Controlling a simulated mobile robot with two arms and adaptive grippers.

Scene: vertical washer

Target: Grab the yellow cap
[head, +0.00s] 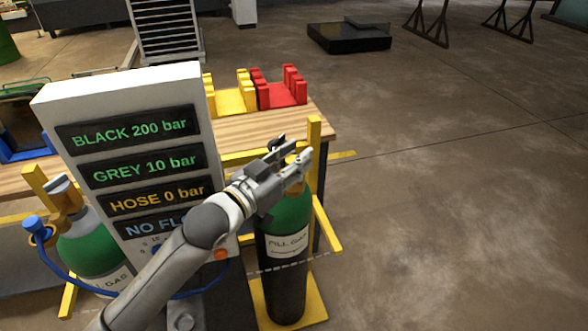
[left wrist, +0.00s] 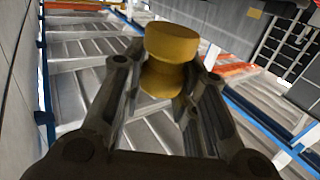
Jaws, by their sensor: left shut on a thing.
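The yellow cap (left wrist: 172,45) shows in the left wrist view as a round, brass-yellow piece with a wide top and narrower neck, between the two fingers. My left gripper (head: 291,153) is shut on it, over the top of the green and black gas bottle (head: 284,245) labelled as fill gas. In the left wrist view the fingers (left wrist: 160,90) lie on both sides of the cap's neck. In the head view the gripper hides most of the cap, and I cannot tell whether it still touches the bottle. My right gripper is not in view.
A white panel (head: 128,82) with pressure readouts stands left of the bottle, partly behind my left arm. Another green bottle (head: 85,245) with a blue hose (head: 50,262) is further left. Yellow posts (head: 314,135) frame the bottle. A wooden bench (head: 270,124) is behind; open floor lies right.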

